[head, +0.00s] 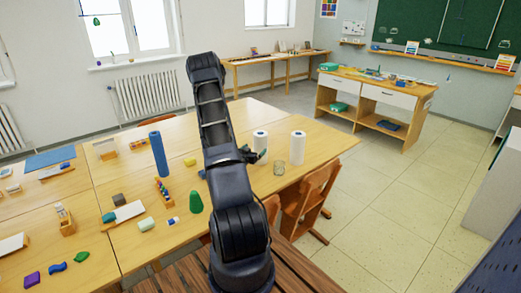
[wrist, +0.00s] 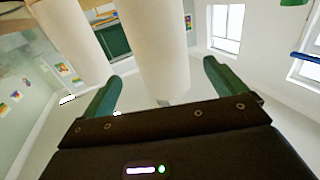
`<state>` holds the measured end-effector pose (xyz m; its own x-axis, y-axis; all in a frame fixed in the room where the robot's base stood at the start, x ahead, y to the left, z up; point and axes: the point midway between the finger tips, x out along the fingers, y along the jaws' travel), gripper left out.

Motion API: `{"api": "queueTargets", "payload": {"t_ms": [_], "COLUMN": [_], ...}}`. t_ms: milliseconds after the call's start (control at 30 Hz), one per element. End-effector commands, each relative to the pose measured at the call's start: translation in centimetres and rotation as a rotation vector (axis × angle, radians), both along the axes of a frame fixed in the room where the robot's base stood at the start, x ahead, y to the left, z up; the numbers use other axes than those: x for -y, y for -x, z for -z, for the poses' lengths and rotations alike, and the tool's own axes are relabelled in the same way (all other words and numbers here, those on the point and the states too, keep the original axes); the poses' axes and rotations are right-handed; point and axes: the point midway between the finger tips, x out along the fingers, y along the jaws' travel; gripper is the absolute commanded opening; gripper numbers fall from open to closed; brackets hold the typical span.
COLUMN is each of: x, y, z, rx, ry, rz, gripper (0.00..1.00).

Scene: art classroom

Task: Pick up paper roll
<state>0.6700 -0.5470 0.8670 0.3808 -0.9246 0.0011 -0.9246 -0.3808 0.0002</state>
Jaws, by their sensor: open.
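Two white paper rolls stand upright on the wooden table in the head view, a left one (head: 260,139) and a right one (head: 298,147). My gripper (head: 257,155) is low beside the left roll, partly hidden behind my arm. In the wrist view one white roll (wrist: 155,45) rises between the two green fingers of my open gripper (wrist: 161,70), with a gap on each side. I cannot tell how deep it sits between them. The other white roll (wrist: 72,40) is outside the fingers, to the left.
A clear glass (head: 279,168) stands in front of the rolls.

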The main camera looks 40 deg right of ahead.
Motion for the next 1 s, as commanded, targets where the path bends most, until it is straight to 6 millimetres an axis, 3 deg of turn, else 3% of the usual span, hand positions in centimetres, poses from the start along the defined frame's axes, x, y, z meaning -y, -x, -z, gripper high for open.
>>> {"api": "queueTargets", "payload": {"t_ms": [200,700,1000], "x": [2.9,7.8,8.4], "y": [-1.2,-3.4,-3.7], "z": [0.0,0.1,0.1], "rx": [0.001,0.002,0.001], "ry": [0.000,-0.001,-0.001], "rz": [0.001,0.001,-0.001], "gripper": [0.96,0.96,0.96]}}
